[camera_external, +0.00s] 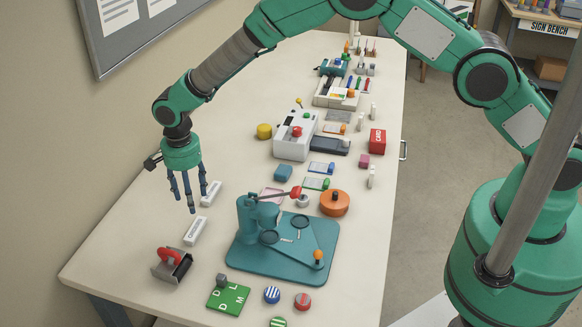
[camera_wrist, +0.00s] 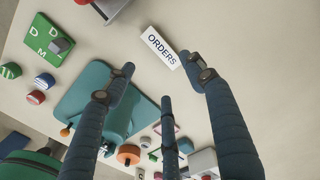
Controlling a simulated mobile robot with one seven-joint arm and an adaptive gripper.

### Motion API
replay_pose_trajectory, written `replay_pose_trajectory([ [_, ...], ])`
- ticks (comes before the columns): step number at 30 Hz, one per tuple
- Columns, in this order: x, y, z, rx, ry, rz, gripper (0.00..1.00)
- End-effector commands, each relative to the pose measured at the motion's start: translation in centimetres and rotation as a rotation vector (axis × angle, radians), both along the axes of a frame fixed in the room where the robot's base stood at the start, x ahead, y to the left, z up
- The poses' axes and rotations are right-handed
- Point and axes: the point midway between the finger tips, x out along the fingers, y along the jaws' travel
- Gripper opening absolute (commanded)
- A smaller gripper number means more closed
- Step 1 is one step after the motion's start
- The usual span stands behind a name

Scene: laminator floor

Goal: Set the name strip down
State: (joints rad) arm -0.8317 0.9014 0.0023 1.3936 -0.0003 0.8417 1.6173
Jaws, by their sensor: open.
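A white name strip lettered ORDERS (camera_wrist: 160,47) lies flat on the bench in the wrist view, just beyond my fingertips. In the external view a white lettered strip (camera_external: 195,231) lies on the bench below my gripper. A second white strip (camera_external: 211,193) lies farther back, beside my right-hand fingertip; I cannot make out its lettering. My gripper (camera_external: 189,200) points down with its fingers spread and nothing between them. It also shows in the wrist view (camera_wrist: 160,78). The fingertips appear above the bench, apart from the strips.
A grey tool with a red handle (camera_external: 171,263) stands at the near left. A teal press on a base plate (camera_external: 285,262) stands to the right, with an orange round box (camera_external: 334,203) behind it. A green lettered board (camera_external: 228,297) lies in front. The bench's left side is clear.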

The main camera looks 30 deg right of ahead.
Motion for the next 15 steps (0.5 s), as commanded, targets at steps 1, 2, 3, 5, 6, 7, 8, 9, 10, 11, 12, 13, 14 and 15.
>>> replay_pose_trajectory([
  [1, 0.0, 0.0, 0.0, 0.0, 0.0, 0.0, 0.55],
  [2, 0.0, 0.0, 0.0, 0.0, 0.0, 0.0, 0.55],
  [3, 0.1, -0.1, 0.1, 0.001, -0.001, 0.0, 0.55],
  [5, 0.2, -0.2, 0.4, 0.002, -0.002, 0.002, 0.55],
  [6, 0.3, -0.4, 0.8, 0.003, -0.003, 0.004, 0.55],
  [7, 0.4, -0.7, 1.1, 0.004, -0.004, 0.005, 0.55],
  [8, 0.6, -0.9, 1.4, 0.006, -0.006, 0.008, 0.55],
  [9, 0.9, -1.3, 2.1, 0.008, -0.008, 0.013, 0.55],
  [10, 1.1, -1.7, 2.7, 0.011, -0.011, 0.016, 0.55],
  [11, 1.3, -2.1, 3.3, 0.013, -0.013, 0.02, 0.55],
  [12, 1.6, -2.7, 4.2, 0.016, -0.016, 0.028, 0.55],
  [13, 1.9, -3.3, 5.0, 0.019, -0.019, 0.033, 0.55],
  [14, 2.2, -3.9, 5.8, 0.021, -0.023, 0.04, 0.55],
  [15, 2.6, -4.8, 7.0, 0.025, -0.028, 0.048, 0.55],
])
